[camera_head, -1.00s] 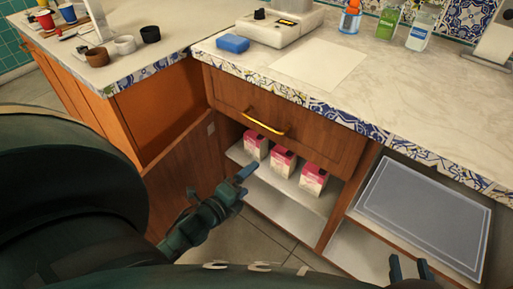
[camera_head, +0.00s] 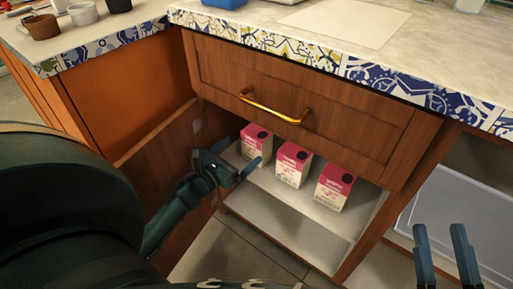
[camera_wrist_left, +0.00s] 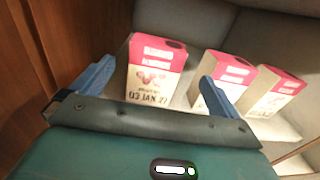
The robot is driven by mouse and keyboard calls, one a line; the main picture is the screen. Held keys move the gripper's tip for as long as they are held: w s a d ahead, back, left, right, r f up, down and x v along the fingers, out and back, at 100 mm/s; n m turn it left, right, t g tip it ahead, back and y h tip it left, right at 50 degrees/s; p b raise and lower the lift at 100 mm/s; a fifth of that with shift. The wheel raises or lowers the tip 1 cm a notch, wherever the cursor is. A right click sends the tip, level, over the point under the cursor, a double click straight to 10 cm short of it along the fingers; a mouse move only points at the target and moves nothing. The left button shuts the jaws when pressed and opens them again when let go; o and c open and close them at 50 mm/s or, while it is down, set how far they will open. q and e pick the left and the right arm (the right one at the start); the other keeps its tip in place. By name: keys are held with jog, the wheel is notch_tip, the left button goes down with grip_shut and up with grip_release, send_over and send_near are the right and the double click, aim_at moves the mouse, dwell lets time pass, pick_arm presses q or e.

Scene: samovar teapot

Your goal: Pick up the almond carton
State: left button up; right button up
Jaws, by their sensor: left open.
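Three pink-and-white cartons stand upright in a row on the upper shelf of the open cabinet: a left carton (camera_head: 257,138), a middle carton (camera_head: 293,164) and a right carton (camera_head: 334,187). They look alike; which is the almond carton I cannot tell. My left gripper (camera_head: 238,160) is open and empty at the shelf's left end. In the left wrist view, the left carton (camera_wrist_left: 155,70) stands ahead between the fingers of the gripper (camera_wrist_left: 157,72), with the middle carton (camera_wrist_left: 225,75) behind the right finger. Contact cannot be told. My right gripper (camera_head: 440,228) is open and empty at lower right.
The cabinet door (camera_head: 165,150) stands open left of my left gripper. A drawer with a brass handle (camera_head: 273,108) is above the cartons, under the counter (camera_head: 420,58). The lower shelf (camera_head: 285,225) is bare. A grey panel (camera_head: 470,215) is at the right.

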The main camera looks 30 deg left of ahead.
aim_at(251, 140)
pick_arm(q)
jog(key=w+b, duration=0.1)
jog(key=w, duration=0.6)
jog(key=shift+d+r+b, duration=0.15)
jog(key=shift+d+b, duration=0.05)
jog(key=shift+b, duration=0.2)
jog(key=shift+w, duration=0.2)
jog(key=c, duration=1.1)
jog(key=shift+r, duration=0.1)
jog(key=shift+c, duration=0.4)
pick_arm(e)
jog(key=shift+w+d+r+n+t+y, duration=0.15)
jog(key=shift+r+n+t+y, duration=0.1)
jog(key=shift+r+n+y, duration=0.3)
jog(key=shift+w+r+n+t+y, duration=0.15)
jog(key=shift+r+n+t+y, duration=0.15)
jog(key=shift+r, duration=0.3)
pick_arm(q)
jog(key=shift+r, duration=0.1)
